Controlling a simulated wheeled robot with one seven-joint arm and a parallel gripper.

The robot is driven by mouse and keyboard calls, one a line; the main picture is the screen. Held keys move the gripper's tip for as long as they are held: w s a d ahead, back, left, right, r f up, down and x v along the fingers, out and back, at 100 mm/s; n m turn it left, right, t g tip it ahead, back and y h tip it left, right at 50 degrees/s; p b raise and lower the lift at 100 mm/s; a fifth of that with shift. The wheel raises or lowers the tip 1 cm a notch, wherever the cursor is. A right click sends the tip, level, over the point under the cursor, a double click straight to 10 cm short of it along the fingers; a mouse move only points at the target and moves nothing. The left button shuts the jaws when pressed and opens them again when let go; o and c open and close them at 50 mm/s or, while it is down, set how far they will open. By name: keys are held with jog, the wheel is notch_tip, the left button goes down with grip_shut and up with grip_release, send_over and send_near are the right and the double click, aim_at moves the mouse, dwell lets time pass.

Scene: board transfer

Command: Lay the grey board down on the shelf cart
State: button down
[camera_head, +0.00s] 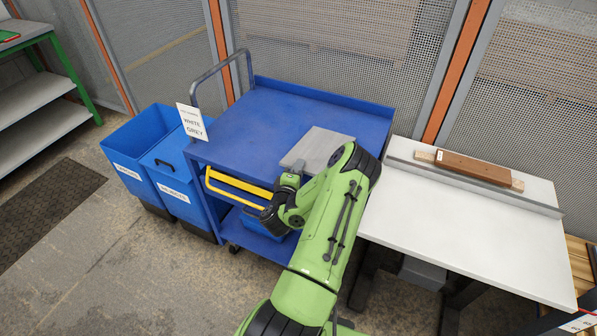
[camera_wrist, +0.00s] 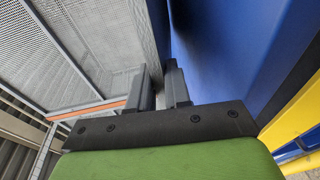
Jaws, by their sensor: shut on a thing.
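The grey board (camera_head: 321,146) is a flat, pale grey rectangle over the right front part of the blue shelf cart (camera_head: 253,112). It looks about level with the cart's top; I cannot tell whether it rests on it or hangs just above. My gripper (camera_head: 294,173) is shut on the board's near edge, at the cart's front side. My green arm hides the board's right near corner. In the wrist view, my gripper's fingers (camera_wrist: 163,86) are close together around the board's edge, with the blue cart surface (camera_wrist: 215,45) to the right.
A sign reading WHITE and GREY (camera_head: 192,122) stands at the cart's left front corner. Blue bins (camera_head: 160,165) stand to the left. A white table (camera_head: 470,228) with a brown wooden piece (camera_head: 473,167) is on the right. The cart top's left and back are clear.

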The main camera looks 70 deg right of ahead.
jog(key=shift+f+p, duration=0.35)
jog(key=shift+p, duration=0.1)
dwell(0.6)
jog(key=c, duration=1)
grip_release()
jog(key=shift+c, duration=0.2)
jog(key=p, duration=0.2)
jog(key=shift+r+p, duration=0.25)
jog(key=shift+p, duration=0.05)
jog(key=y+p, duration=0.1)
jog(key=p, duration=0.6)
jog(key=y+p, duration=0.2)
jog(key=p, duration=0.6)
jog(key=shift+a+r+y, duration=0.15)
jog(key=shift+y, duration=0.15)
jog(key=y+p, duration=0.1)
jog(key=p, duration=0.5)
jog(key=shift+a+r+y+p, duration=0.1)
jog(key=shift+r+y+p, duration=0.05)
jog(key=shift+y+p, duration=0.25)
